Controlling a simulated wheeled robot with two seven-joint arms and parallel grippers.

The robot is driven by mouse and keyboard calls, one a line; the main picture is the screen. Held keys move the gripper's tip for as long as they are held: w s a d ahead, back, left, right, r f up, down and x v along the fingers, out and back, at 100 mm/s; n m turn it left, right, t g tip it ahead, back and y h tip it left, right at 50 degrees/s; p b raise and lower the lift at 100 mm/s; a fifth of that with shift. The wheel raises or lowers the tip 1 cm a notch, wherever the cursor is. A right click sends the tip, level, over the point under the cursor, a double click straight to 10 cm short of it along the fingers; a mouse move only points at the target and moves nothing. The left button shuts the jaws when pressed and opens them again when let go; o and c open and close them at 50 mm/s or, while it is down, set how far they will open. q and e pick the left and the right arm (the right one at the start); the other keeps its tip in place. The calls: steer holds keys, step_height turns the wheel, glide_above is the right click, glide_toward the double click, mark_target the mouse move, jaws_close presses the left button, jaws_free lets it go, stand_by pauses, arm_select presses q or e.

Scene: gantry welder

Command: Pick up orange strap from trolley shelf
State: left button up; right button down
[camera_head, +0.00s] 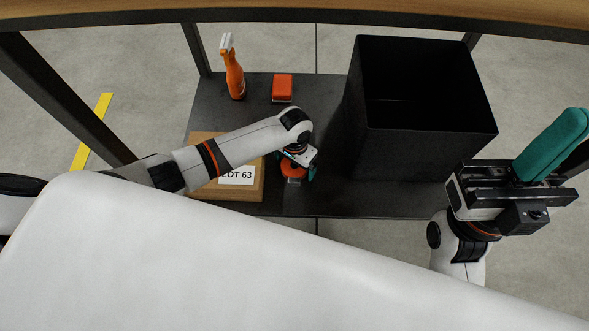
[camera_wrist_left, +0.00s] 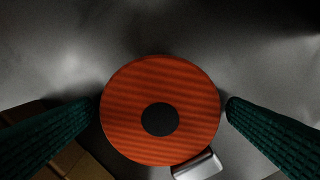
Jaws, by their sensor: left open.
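The orange strap (camera_wrist_left: 160,85) is a round coil with a dark centre and a silver buckle (camera_wrist_left: 198,166) at its lower edge. It lies on the dark trolley shelf (camera_head: 325,203). In the head view the strap (camera_head: 292,170) is partly hidden under my left gripper (camera_head: 298,174). In the left wrist view my left gripper (camera_wrist_left: 163,104) is open, with one teal finger on each side of the coil. The left finger is very close to the coil's edge; I cannot tell whether they touch. My right gripper (camera_head: 563,128) is raised at the right, its teal fingers seen side-on.
A cardboard box (camera_head: 254,190) labelled LOT 63 stands left of the strap. A tall black bin (camera_head: 420,153) stands to the right. An orange spray bottle (camera_head: 235,78) and a small orange-red block (camera_head: 282,86) are at the back. The trolley's upper edge (camera_head: 300,14) crosses the top.

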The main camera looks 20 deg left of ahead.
arm_select(q)
steer(key=shift+r, duration=0.1)
steer(key=c, duration=1.2)
